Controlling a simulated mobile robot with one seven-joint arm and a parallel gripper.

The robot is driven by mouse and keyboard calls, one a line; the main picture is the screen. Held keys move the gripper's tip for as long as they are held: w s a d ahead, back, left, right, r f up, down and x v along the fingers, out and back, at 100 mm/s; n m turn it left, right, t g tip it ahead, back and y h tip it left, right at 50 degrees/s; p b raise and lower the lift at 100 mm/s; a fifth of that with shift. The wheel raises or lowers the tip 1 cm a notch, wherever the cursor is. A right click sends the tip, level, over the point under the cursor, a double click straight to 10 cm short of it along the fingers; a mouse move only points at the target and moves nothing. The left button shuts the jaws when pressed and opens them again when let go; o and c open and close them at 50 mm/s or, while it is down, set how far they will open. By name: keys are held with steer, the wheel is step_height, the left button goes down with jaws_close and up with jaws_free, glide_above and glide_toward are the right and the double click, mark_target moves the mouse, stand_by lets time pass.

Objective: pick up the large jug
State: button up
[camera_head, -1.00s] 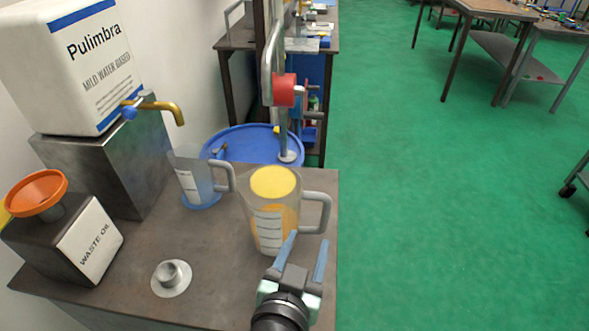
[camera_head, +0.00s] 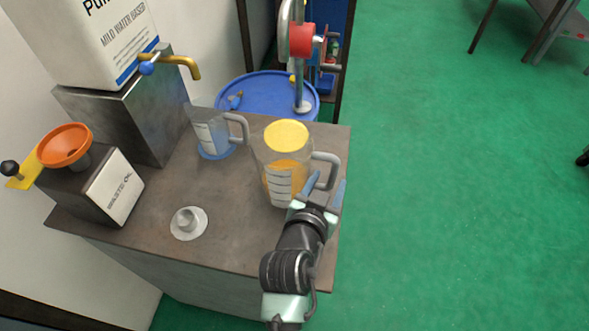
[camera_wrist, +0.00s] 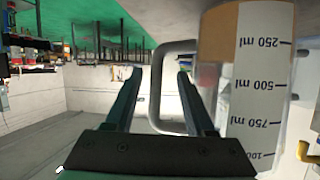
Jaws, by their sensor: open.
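The large jug (camera_head: 279,180) is clear with a grey handle (camera_head: 329,158) and volume marks, and holds yellow-orange liquid. It stands upright near the right edge of the bench. My gripper (camera_head: 326,183) is open at the handle side of the jug, close in front of the handle. In the wrist view the handle (camera_wrist: 160,88) shows beyond and between the two fingers (camera_wrist: 158,78), with the jug body (camera_wrist: 245,85) just right of them. I cannot tell whether the fingers touch the handle. A smaller clear jug (camera_head: 211,134) stands behind and to the left on a blue base.
The bench top (camera_head: 235,220) also holds a waste oil box (camera_head: 95,185) with an orange funnel (camera_head: 66,145), a small metal knob (camera_head: 187,221) and a white container (camera_head: 95,40) with a brass tap. A blue drum (camera_head: 250,90) stands behind.

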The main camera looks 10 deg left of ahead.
steer(key=shift+p+x, duration=0.4)
steer(key=shift+x, duration=2.15)
steer(key=shift+d+r, duration=0.1)
steer(key=shift+d, duration=0.1)
steer(key=shift+c, duration=0.2)
jaws_close()
